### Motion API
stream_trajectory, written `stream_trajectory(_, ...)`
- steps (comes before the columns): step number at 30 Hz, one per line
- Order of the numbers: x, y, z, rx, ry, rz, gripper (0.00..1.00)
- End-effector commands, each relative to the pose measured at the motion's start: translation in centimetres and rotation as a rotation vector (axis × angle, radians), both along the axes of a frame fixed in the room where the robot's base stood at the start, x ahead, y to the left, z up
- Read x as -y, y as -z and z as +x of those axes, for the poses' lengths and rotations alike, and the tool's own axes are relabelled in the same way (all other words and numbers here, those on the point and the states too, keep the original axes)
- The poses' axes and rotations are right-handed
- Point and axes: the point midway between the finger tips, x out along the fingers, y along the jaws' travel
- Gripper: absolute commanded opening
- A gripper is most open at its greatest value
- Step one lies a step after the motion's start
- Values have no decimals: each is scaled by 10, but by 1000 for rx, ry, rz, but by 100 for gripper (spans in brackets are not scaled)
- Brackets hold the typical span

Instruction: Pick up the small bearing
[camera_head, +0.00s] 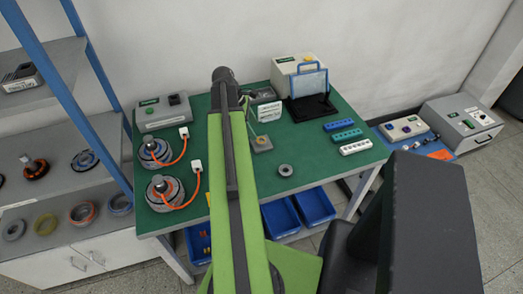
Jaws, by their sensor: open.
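A small grey ring with a dark hole, which looks like the small bearing (285,170), lies flat on the green table top (310,160), right of my arm and near the front edge. Nothing touches it. My green and black arm reaches up across the middle of the table, left of the ring, and ends in a dark joint near the back edge. I cannot make out my gripper's fingers; the arm may hide them. The arm also covers a strip of the table.
Two motor parts (165,191) with orange cables stand on the left. A small grey stand (262,144) is behind the ring. Coloured blocks (355,147) lie on the right, and a control box (298,73) stands at the back. A shelf (60,160) with rings is at left.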

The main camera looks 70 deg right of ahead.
Motion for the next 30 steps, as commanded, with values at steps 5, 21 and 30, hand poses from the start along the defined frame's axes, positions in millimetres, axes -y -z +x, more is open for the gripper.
stream_trajectory(5, 1, 6, -3, 0, -1, 0, 62)
stream_trajectory(21, 5, 52, -24, 0, 0, 0, 62)
stream_trajectory(30, 5, 52, -24, 0, 0, 0, 32)
